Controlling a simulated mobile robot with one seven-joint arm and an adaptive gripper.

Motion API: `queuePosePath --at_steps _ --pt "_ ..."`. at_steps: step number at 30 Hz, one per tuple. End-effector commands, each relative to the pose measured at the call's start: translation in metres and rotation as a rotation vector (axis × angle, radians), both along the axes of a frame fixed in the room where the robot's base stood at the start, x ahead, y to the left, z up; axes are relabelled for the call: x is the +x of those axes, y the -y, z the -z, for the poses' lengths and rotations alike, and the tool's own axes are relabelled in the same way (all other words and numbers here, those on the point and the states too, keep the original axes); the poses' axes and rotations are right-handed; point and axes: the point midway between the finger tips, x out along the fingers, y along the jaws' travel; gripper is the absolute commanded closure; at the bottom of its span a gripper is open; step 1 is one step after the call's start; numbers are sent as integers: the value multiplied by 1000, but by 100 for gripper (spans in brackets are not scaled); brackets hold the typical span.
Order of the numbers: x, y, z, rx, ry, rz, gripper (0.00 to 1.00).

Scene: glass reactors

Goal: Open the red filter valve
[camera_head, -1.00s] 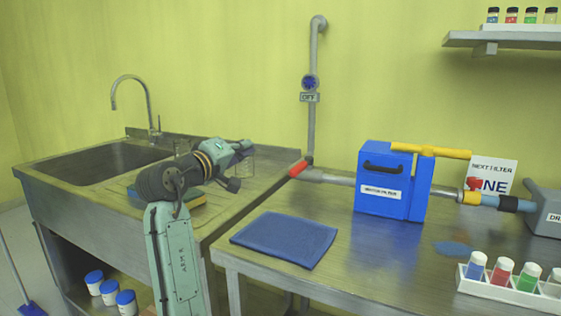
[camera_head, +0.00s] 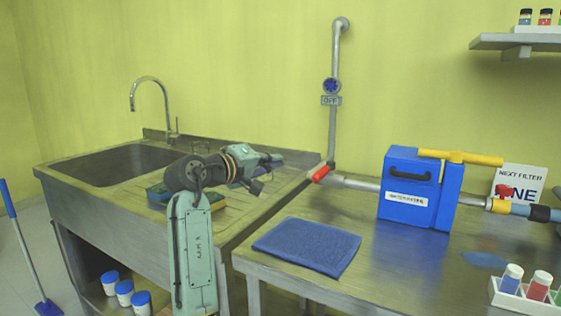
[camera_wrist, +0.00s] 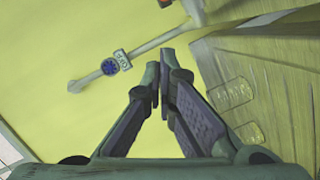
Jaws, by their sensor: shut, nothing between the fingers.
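A red handle (camera_head: 321,174) sits on the metal pipe at the left of the blue filter box (camera_head: 405,212), near the foot of the upright pipe. A second, smaller red handle (camera_head: 503,191) sits on the pipe fitting right of the box. A yellow handle (camera_head: 460,157) lies across the box top. My gripper (camera_head: 266,184) is over the sink's drainboard, left of the first red handle and apart from it. In the wrist view my gripper (camera_wrist: 161,60) has its fingertips together with nothing between them.
A blue mat (camera_head: 306,246) lies on the table, and a vial rack (camera_head: 520,297) stands at front right.

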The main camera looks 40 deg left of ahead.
Motion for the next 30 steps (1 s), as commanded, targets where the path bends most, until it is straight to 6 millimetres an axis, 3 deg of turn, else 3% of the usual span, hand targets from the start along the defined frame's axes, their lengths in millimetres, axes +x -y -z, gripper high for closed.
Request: queuePosePath --at_steps 12,21,30 --pt "82 0 8 0 -2 0 100" --pt "85 30 24 1 0 -1 100" --pt "86 33 27 0 0 -1 100"
